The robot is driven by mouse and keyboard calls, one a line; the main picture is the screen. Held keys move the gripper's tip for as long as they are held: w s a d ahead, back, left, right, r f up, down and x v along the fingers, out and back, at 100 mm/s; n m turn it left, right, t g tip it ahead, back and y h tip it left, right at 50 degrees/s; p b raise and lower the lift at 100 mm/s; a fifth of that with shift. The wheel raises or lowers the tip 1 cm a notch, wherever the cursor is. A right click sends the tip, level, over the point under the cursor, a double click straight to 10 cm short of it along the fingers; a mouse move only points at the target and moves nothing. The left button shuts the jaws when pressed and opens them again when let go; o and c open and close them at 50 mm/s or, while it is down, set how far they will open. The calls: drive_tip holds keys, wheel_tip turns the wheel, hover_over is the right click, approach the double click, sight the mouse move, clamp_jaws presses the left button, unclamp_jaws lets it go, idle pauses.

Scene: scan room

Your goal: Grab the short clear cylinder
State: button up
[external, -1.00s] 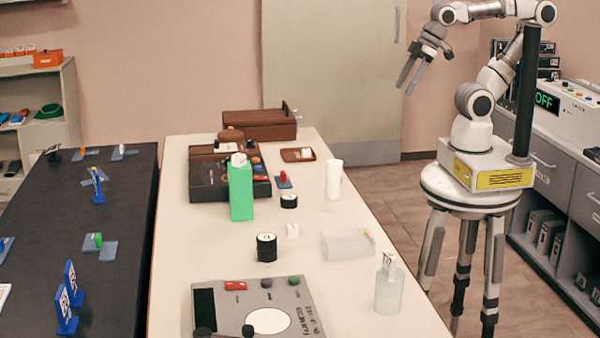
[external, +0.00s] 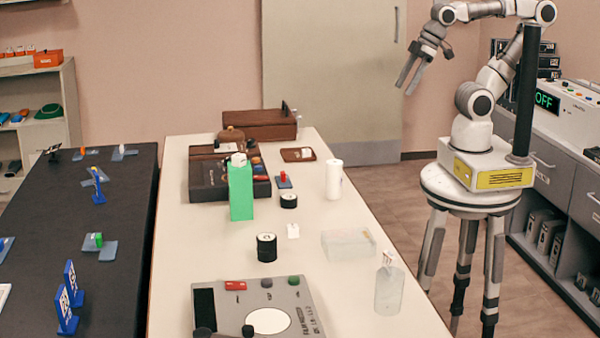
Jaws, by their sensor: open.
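A clear, bottle-like cylinder (external: 388,291) with a pale top stands upright near the right edge of the white table. It is the clearest match for the short clear cylinder, though I cannot be sure. A low clear box (external: 348,245) lies behind it to the left, and an opaque white cylinder (external: 333,180) stands farther back. My gripper (external: 406,87) is open and empty, pointing down and left in the air. It is well above and apart from these things.
The white table (external: 320,275) also bears a tall green carton (external: 240,190), black round pieces (external: 267,247) and a grey panel (external: 260,308). A black table (external: 60,215) with small items stands at left. Equipment cabinets (external: 565,175) stand at right.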

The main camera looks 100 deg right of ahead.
idle(0.4)
drive_tip(key=shift+o, duration=0.8)
